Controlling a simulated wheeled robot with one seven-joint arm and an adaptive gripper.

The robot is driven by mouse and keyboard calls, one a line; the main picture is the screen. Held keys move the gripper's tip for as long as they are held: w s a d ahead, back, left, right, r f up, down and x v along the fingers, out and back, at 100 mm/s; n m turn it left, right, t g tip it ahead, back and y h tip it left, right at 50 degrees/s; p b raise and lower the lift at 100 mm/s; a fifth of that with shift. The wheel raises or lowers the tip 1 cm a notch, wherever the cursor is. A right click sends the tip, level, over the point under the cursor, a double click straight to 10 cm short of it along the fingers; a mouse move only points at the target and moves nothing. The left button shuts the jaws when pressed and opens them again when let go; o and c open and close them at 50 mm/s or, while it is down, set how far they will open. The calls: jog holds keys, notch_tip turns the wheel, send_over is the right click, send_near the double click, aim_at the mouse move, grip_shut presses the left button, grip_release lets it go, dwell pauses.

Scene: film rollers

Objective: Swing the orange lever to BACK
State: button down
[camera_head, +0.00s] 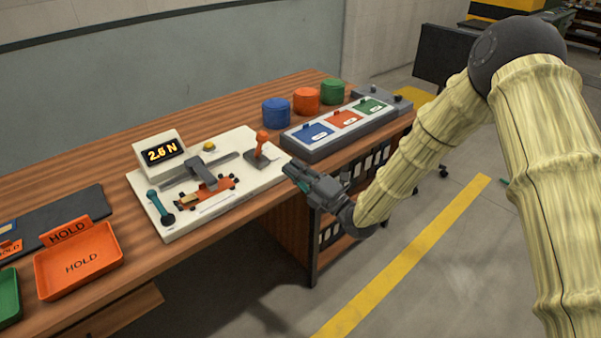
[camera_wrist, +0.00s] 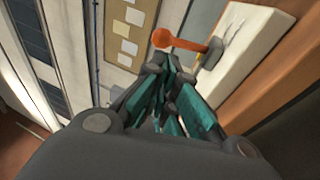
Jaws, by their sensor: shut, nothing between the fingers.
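The orange lever (camera_head: 262,141) stands at the right end of a white fixture board (camera_head: 184,228) on the wooden table. Its knob is up and it looks close to upright in the head view. In the wrist view the lever (camera_wrist: 187,43) shows just beyond my fingertips, with its round knob at the left. My gripper (camera_head: 290,172) is shut and empty, in front and to the right of the lever, near the table's front edge. The shut fingers also show in the wrist view (camera_wrist: 160,65). A gap seems to lie between fingers and lever. No BACK marking is readable.
A three-colour bin unit (camera_head: 318,151) stands to the right, with round pots behind. An orange HOLD tray (camera_head: 80,262) is at left.

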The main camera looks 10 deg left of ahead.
aim_at(262, 142)
jog(key=p+x, duration=0.1)
jog(key=x, duration=0.8)
jog(key=shift+a, duration=0.15)
jog(key=shift+w+r, duration=0.1)
